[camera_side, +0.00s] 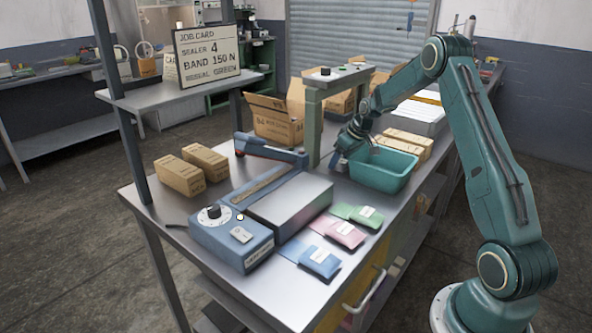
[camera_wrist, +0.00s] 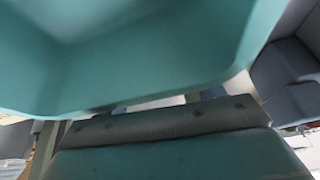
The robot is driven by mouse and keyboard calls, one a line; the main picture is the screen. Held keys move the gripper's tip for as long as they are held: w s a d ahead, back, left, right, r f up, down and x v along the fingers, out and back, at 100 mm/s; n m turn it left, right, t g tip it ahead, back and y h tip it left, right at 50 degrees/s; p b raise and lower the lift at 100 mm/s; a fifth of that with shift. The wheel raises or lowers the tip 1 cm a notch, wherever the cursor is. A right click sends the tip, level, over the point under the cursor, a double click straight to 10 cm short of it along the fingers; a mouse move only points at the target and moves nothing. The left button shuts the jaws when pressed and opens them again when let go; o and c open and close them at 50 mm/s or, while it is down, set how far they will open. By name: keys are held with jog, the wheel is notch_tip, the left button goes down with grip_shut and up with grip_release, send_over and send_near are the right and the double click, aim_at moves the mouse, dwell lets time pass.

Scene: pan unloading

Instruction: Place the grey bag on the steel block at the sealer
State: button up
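The sealer (camera_side: 232,238) is a blue-grey box with a dial, at the front of the bench. The steel block (camera_side: 290,200) is a flat silver block beside its long arm, and its top is bare. I cannot pick out a grey bag in either view. A teal pan (camera_side: 382,172) stands on the bench at the right, and a teal surface, probably this pan (camera_wrist: 130,50), fills the top of the wrist view. My gripper (camera_side: 343,157) is low at the pan's left end. Its fingers are too small and hidden to tell whether they are open or hold anything.
Green (camera_side: 357,215), pink (camera_side: 338,231) and blue (camera_side: 310,257) bags lie along the front edge by the block. Brown cartons (camera_side: 190,170) stand left of the sealer. A green-grey post frame (camera_side: 314,120) and an open cardboard box (camera_side: 276,120) are close behind my gripper.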

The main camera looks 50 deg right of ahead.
jog(key=o, duration=0.4)
jog(key=shift+r, duration=0.15)
jog(key=v, duration=1.2)
dwell(0.4)
